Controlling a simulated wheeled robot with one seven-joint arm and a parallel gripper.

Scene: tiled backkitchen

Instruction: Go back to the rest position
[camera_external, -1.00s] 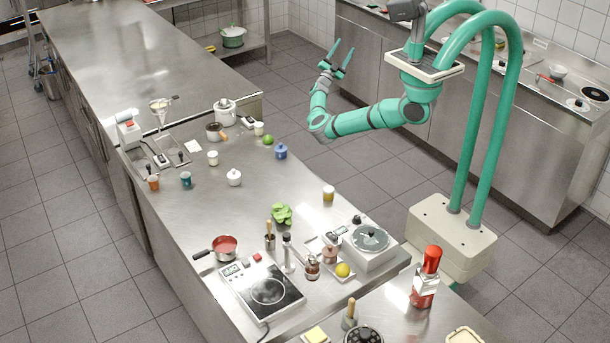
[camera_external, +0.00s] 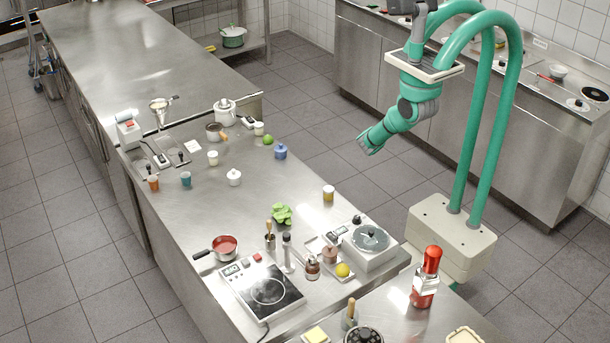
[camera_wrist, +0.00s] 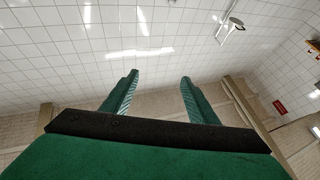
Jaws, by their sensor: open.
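My gripper (camera_wrist: 158,95) shows in the wrist view with its two green fingers apart and nothing between them. Behind the fingers that view shows a white tiled wall or ceiling.
The steel counter (camera_external: 215,265) holds a red pan (camera_external: 224,247), a hotplate (camera_external: 266,290), a scale (camera_external: 368,243), a lime (camera_external: 268,140) and several small pots. A red bottle (camera_external: 428,270) stands on the near counter. Tiled floor (camera_external: 330,150) lies open between the counters.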

